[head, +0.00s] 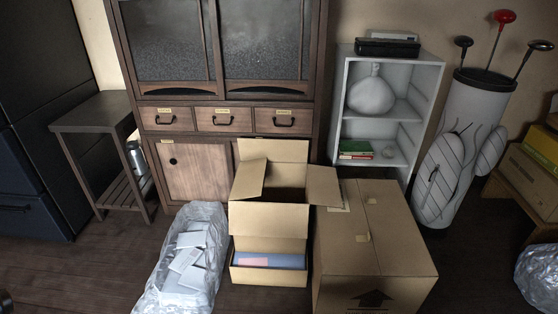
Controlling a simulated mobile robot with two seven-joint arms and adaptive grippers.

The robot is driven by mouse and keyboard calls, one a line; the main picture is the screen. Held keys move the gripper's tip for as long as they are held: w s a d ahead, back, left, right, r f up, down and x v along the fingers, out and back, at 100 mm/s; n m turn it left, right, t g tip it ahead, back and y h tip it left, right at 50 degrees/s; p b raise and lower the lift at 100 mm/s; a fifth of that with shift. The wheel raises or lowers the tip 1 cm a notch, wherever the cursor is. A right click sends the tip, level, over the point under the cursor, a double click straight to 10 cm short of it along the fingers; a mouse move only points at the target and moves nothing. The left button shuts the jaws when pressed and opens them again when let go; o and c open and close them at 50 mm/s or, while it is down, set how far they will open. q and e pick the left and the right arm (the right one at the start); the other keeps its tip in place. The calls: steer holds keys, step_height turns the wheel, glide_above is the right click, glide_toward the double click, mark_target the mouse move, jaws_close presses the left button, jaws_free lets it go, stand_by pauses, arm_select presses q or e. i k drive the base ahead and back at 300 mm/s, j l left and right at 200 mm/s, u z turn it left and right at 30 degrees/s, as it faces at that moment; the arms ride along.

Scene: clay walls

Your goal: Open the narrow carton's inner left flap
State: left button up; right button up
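The tall, narrow cardboard carton (268,218) stands on the floor near the middle of the head view, its top partly open. Its back flap (273,151) stands up. Its left flap (250,179) tilts up and inward over the left part of the opening. Its right flap (323,187) lies spread outward toward the wider carton. The front panel below the opening faces me. The inside is dark, and its contents cannot be made out. Neither of my grippers shows in this view.
A wider closed carton (378,240) stands close at the right. A low box with a blue and pink item (268,262) is at the narrow carton's front. A plastic bag of white pieces (186,262) lies left. A wooden cabinet (195,170) stands behind.

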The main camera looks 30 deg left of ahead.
mark_target(249, 180)
steer(key=u, duration=0.95)
